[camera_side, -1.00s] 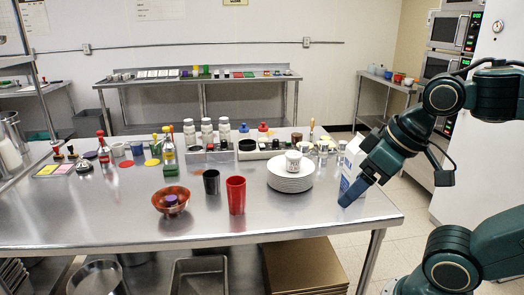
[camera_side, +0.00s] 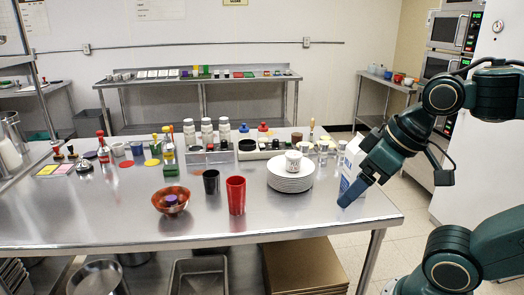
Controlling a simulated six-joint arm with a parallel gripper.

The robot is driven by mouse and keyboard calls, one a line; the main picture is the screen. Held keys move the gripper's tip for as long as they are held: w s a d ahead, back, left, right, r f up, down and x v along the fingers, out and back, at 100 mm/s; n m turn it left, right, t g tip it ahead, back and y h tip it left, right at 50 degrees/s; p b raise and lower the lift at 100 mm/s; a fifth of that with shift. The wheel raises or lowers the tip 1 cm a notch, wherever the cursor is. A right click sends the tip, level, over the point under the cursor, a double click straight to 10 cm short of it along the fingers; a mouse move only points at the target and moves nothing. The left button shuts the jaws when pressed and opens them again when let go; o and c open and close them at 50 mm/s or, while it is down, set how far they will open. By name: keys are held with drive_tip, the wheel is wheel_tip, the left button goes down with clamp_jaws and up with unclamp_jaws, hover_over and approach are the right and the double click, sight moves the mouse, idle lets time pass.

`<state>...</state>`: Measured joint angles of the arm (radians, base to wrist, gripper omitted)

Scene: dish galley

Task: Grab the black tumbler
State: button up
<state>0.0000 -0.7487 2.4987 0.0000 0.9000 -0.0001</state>
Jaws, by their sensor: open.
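The black tumbler (camera_side: 211,182) stands upright on the steel table, just left of a taller red tumbler (camera_side: 236,195). My gripper (camera_side: 346,200) is at the right end of the table, well to the right of both tumblers and beyond the plate stack. Its blue fingers point down and to the left. It is open and holds nothing that I can see; the gap between its fingers is not clear from this side.
A red bowl (camera_side: 170,200) with a purple item inside sits left of the black tumbler. A stack of white plates (camera_side: 290,180) with a cup (camera_side: 293,161) on top stands between the tumblers and my gripper. The table (camera_side: 120,220) is bare in front.

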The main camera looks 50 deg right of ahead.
drive_tip(key=w+r, duration=0.5)
drive_tip(key=w, duration=0.6)
drive_tip(key=n+g, duration=0.1)
hover_over(212, 182)
drive_tip(key=s+d, duration=0.3)
wheel_tip(212, 182, down, 14)
drive_tip(key=shift+a+f, duration=0.25)
drive_tip(key=shift+f, duration=0.1)
drive_tip(key=shift+a+x, duration=0.2)
drive_tip(key=shift+x, duration=3.95)
drive_tip(key=shift+f, duration=0.1)
